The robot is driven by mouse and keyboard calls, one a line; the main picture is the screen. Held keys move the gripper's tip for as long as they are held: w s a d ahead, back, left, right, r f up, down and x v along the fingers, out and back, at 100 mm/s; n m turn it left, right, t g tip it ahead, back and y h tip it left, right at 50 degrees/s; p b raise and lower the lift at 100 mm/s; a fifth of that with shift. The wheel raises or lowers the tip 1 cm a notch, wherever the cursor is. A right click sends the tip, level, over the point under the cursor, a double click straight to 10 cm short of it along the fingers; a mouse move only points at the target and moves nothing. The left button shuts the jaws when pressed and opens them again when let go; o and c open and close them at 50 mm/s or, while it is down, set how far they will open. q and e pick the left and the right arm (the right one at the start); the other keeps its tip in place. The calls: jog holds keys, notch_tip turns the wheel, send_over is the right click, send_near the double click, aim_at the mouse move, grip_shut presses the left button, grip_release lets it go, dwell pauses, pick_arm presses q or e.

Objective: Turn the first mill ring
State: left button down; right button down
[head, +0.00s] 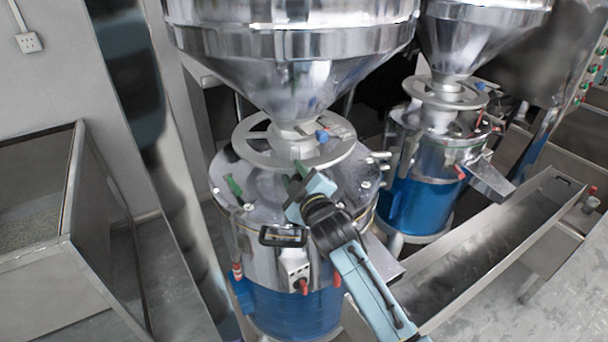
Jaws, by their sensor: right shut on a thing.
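The first mill (290,315) is the nearer one, with a blue lower body and a shiny metal lid. Its grey spoked ring (250,155) lies level around the neck under the large steel hopper (285,60). My right gripper (298,178) reaches up from the lower right and is shut at the front edge of this ring. The fingertips are small and partly hidden, so the exact grip on the rim is hard to see. My left gripper is not in view.
A second mill (412,205) with its own ring and hopper stands behind to the right. A long metal trough (500,245) runs along the right. An open metal bin (35,250) stands at the left. A black handle (283,241) sticks out from the first mill's front.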

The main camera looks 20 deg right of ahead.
jog(key=shift+a+r, duration=0.2)
jog(key=shift+a, duration=0.2)
jog(key=c, duration=1.3)
grip_release()
jog(key=shift+w, duration=0.1)
jog(key=shift+o, duration=1)
jog(key=shift+f, duration=0.1)
jog(key=shift+d, duration=0.1)
jog(key=shift+d, duration=0.1)
jog(key=shift+f, duration=0.1)
jog(key=s+d, duration=0.1)
jog(key=s, duration=1.2)
jog(key=shift+s+d+b, duration=0.15)
jog(key=shift+s+b, duration=0.05)
jog(key=shift+b, duration=0.25)
